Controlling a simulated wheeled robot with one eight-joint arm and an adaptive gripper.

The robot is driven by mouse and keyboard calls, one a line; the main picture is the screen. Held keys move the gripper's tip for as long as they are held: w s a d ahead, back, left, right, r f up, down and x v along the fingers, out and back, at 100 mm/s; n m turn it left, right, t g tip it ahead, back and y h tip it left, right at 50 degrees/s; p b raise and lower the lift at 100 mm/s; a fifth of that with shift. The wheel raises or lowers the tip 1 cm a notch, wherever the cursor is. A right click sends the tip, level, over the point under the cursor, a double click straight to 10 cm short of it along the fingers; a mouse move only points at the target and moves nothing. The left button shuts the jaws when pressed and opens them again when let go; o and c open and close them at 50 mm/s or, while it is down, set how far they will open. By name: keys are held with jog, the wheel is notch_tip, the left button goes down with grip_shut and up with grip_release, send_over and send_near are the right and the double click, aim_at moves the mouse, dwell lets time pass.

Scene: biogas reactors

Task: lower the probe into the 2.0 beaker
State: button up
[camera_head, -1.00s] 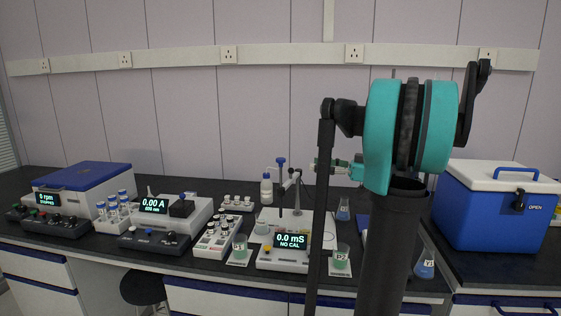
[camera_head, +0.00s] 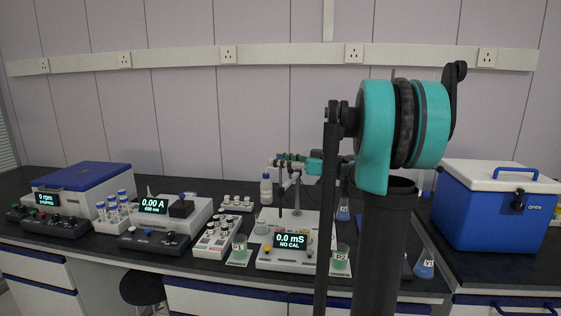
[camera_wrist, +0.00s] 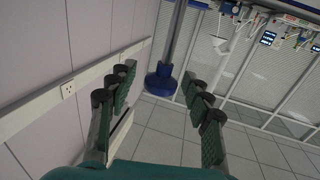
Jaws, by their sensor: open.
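The probe (camera_head: 281,198) stands upright as a thin dark rod over the conductivity meter (camera_head: 268,256), which reads "0.0 mS NO CAL". Its blue top was visible earlier and is now hidden by my gripper (camera_head: 284,160). I cannot read which label says 2.0.
A small cup (camera_head: 262,229) sits at the meter's back left. A white bottle (camera_head: 266,188) stands behind. A vial rack (camera_head: 217,238) is at left, a blue cooler (camera_head: 497,207) at right. My arm hides part of the bench right of the meter.

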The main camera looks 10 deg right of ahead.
jog(key=shift+c, duration=0.2)
grip_shut()
notch_tip(320, 180, down, 8)
jog(key=shift+f, duration=0.1)
dwell(0.5)
jog(key=shift+s, duration=0.1)
jog(key=shift+o, duration=0.2)
grip_release()
jog(key=shift+d, duration=0.1)
